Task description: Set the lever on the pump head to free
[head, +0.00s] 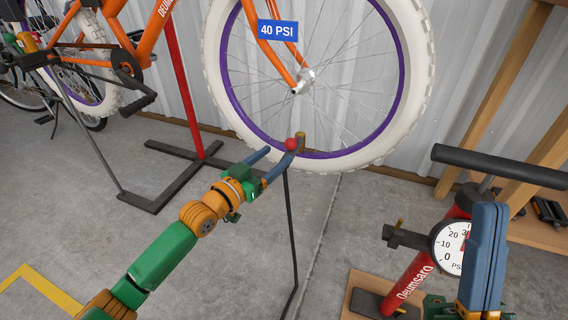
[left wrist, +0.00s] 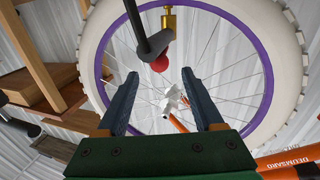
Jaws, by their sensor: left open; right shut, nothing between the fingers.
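The pump head (left wrist: 169,21) shows in the left wrist view as a brass fitting near the purple rim of the white-tyred wheel; in the head view it is a small brass piece (head: 301,137). A dark bar with a red ball (head: 291,144) is beside it, likely the lever; the ball also shows in the left wrist view (left wrist: 160,64). My left gripper (head: 268,165) is open, its two blue fingers (left wrist: 160,85) pointing at the red ball, which appears just beyond the tips. My right gripper (head: 488,215) is shut and empty, in front of the pump gauge.
The red floor pump (head: 410,278) with black handle (head: 500,166) and round gauge (head: 452,245) stands at right. A "40 PSI" sign (head: 277,31) hangs over the wheel (head: 415,75). A red stand (head: 183,80) holds the orange bike. The middle floor is mostly clear.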

